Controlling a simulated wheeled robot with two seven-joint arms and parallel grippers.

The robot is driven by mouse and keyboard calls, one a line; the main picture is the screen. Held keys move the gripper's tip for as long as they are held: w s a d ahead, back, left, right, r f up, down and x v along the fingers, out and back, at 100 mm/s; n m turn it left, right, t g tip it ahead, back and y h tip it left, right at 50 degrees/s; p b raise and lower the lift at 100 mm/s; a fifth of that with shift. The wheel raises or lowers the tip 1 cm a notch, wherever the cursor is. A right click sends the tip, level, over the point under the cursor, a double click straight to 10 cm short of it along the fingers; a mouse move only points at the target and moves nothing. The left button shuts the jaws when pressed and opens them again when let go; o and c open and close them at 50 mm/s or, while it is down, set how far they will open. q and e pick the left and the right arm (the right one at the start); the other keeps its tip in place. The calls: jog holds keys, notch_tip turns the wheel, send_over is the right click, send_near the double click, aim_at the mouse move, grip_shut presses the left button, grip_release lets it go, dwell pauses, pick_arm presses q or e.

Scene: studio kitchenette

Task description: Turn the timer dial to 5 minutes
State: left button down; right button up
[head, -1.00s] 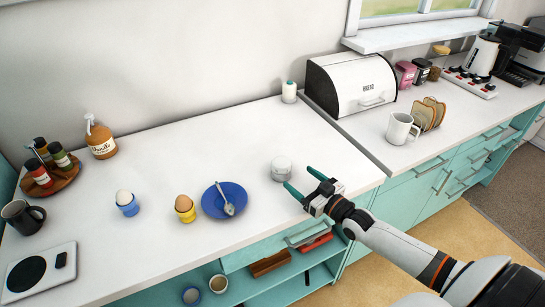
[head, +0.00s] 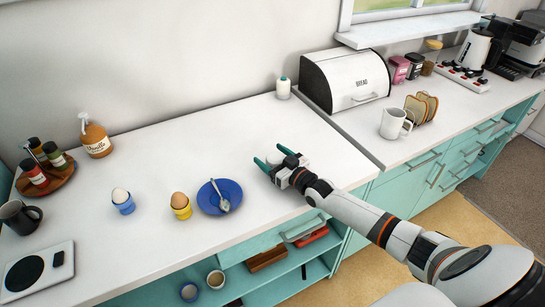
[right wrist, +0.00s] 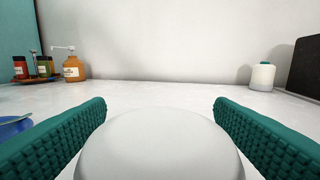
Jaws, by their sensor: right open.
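The white, round-topped timer (right wrist: 160,148) stands on the white counter. In the right wrist view its pale dome fills the low middle, and I see no dial marks or numbers on it. My right gripper (head: 272,157) is open, with its green fingers on either side of the timer. The right wrist view shows a gap between the dome and each fingertip. My left gripper is not in view.
A blue plate (head: 208,199) with a spoon (head: 224,202) lies left of my right gripper. Two egg cups with eggs stand further left. A white bottle with a green top (head: 283,90) and a bread bin (head: 335,82) stand behind. The counter between is clear.

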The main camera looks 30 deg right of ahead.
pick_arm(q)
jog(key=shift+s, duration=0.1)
pick_arm(e)
jog(key=shift+c, duration=0.4)
jog(key=c, duration=0.9)
jog(key=shift+s+r+m+h+p, duration=0.15)
jog(key=shift+m+h+p, duration=0.25)
jog(key=shift+h+p, duration=0.3)
jog(key=m+h+p, duration=0.2)
jog(key=h+p, duration=0.1)
jog(key=p, duration=0.1)
jog(key=shift+m+h, duration=0.3)
jog(key=m+h+p, duration=0.1)
jog(key=h, duration=0.1)
jog(key=shift+d+m+h+p, duration=0.15)
jog(key=shift+m+h+p, duration=0.15)
jog(key=shift+h, duration=0.1)
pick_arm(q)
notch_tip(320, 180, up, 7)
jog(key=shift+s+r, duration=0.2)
pick_arm(e)
jog(key=shift+d+m+h, duration=0.15)
jog(key=shift+m+h, duration=0.25)
jog(key=shift+h, duration=0.2)
jog(key=shift+d, duration=0.1)
jog(key=o, duration=1)
